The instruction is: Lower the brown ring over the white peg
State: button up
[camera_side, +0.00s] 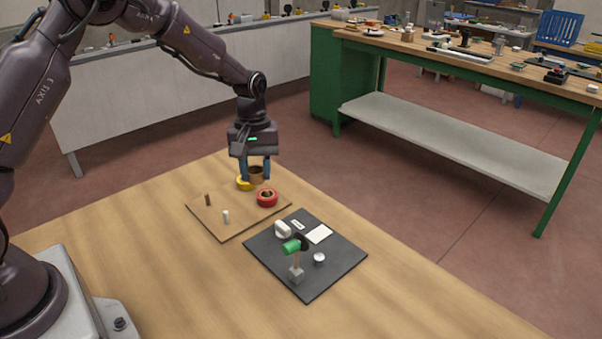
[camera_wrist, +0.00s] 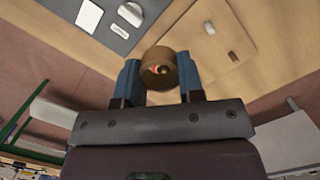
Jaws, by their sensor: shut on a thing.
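My gripper (camera_side: 255,166) is shut on the brown ring (camera_side: 257,175), above the far corner of the wooden board (camera_side: 236,222). In the wrist view my gripper (camera_wrist: 161,82) has its blue fingers on either side of the brown ring (camera_wrist: 156,80); something red and a small peg tip show through the hole. The white peg (camera_side: 226,216) stands bare and upright near the board's front edge, well apart from the ring. In the wrist view the white peg (camera_wrist: 209,28) is above and right of the ring.
A brown peg (camera_side: 208,200) stands bare beside the white one. A red ring (camera_side: 267,199) and a yellow ring (camera_side: 242,183) are close to the held ring. A dark mat (camera_side: 330,262) with a green-headed tool (camera_side: 291,247) and small white items lies to the right.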

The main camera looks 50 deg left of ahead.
send_over(226, 212)
jog(key=shift+n, duration=0.4)
notch_tip(226, 212, down, 4)
jog(key=shift+s+a+f, duration=0.15)
jog(key=shift+f, duration=0.45)
jog(key=shift+w+f, duration=0.2)
jog(key=shift+f, duration=3.8)
jog(key=o, duration=1)
